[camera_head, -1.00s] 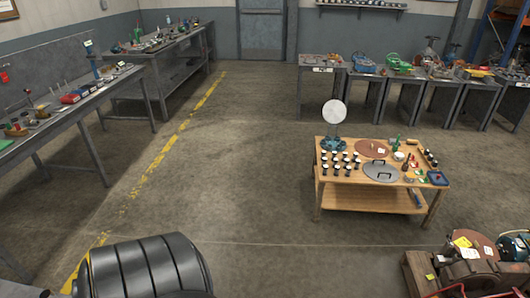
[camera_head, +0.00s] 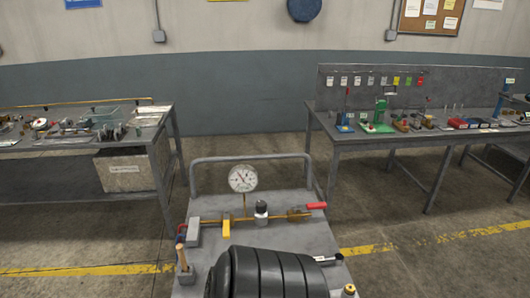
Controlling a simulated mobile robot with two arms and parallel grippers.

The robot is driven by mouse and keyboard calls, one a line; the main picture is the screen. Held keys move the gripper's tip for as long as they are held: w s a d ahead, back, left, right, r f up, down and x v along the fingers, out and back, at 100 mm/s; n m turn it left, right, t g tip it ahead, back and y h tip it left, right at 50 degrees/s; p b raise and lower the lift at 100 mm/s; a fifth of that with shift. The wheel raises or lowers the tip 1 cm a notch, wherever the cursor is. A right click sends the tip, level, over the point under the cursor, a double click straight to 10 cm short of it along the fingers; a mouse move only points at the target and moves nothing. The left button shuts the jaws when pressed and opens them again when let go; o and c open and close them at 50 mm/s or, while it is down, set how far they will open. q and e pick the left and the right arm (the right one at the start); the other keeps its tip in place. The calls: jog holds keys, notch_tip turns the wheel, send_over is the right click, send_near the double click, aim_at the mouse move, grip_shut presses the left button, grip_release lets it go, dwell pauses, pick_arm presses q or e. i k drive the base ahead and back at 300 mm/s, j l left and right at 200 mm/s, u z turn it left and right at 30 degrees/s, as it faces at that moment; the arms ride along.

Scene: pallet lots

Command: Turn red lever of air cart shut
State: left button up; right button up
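The air cart (camera_head: 206,207) is a grey flat-topped cart with a tubular rail at its back, in the lower middle of the head view. A brass pipe runs across its top. The red lever (camera_head: 316,206) is at the right end of this pipe and points right, roughly in line with it. A yellow lever (camera_head: 226,228) hangs across the pipe left of centre. A round white gauge (camera_head: 242,178) stands above the pipe. Neither gripper is in view. A black ribbed shape (camera_head: 270,275) hides part of the cart's near side; I cannot tell whether it is mine.
A workbench with small parts (camera_head: 325,134) stands behind right, and another bench (camera_head: 158,132) stands behind left with a box (camera_head: 128,172) beneath it. Floor shows between the two benches behind the cart. A yellow floor line (camera_head: 90,270) passes at cart level.

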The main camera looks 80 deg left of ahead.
aim_at(317, 205)
jog(key=u, duration=2.25)
jog(key=i+l+u, duration=0.15)
jog(key=l+u, duration=0.2)
